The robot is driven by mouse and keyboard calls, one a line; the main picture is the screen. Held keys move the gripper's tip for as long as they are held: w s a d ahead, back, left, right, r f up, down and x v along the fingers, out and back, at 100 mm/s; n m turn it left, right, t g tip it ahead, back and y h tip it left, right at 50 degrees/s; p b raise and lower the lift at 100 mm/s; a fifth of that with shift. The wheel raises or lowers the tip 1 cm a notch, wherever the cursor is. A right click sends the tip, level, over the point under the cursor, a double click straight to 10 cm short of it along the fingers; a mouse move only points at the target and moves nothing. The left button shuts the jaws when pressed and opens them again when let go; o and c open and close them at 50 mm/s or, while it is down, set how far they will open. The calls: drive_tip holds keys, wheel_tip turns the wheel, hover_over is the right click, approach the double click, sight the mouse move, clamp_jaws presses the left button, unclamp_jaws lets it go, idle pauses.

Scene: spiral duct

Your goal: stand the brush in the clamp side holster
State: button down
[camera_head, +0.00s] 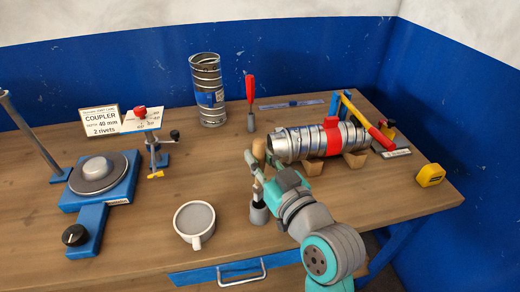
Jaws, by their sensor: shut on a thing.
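My gripper (257,180) is shut on an upright brush near the middle of the table. The brush's tan wooden handle (259,149) rises above the fingers, left of the duct. Directly below the gripper is a dark grey, cup-like holster (259,212). The fingers hide the brush's middle, and its lower end is not clear. I cannot tell whether that end is inside the holster or just above it. A second, smaller grey holster (251,123) stands farther back, with a red-handled tool (249,88) upright in it.
A spiral duct (293,144) with a red band lies on wooden blocks right of my gripper, beside a yellow bar and red lever (380,138). A grey-filled white mug (194,221) stands front left. A blue turntable device (98,178) is far left. An upright duct (208,92) stands behind.

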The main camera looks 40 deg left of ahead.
drive_tip(key=shift+f, duration=4)
idle(1.0)
drive_tip(key=c, duration=0.9)
unclamp_jaws()
drive_tip(key=shift+c, duration=0.2)
drive_tip(key=shift+d, duration=0.1)
drive_tip(key=v, duration=1.1)
drive_tip(key=shift+d, duration=0.4)
drive_tip(key=shift+s, duration=0.15)
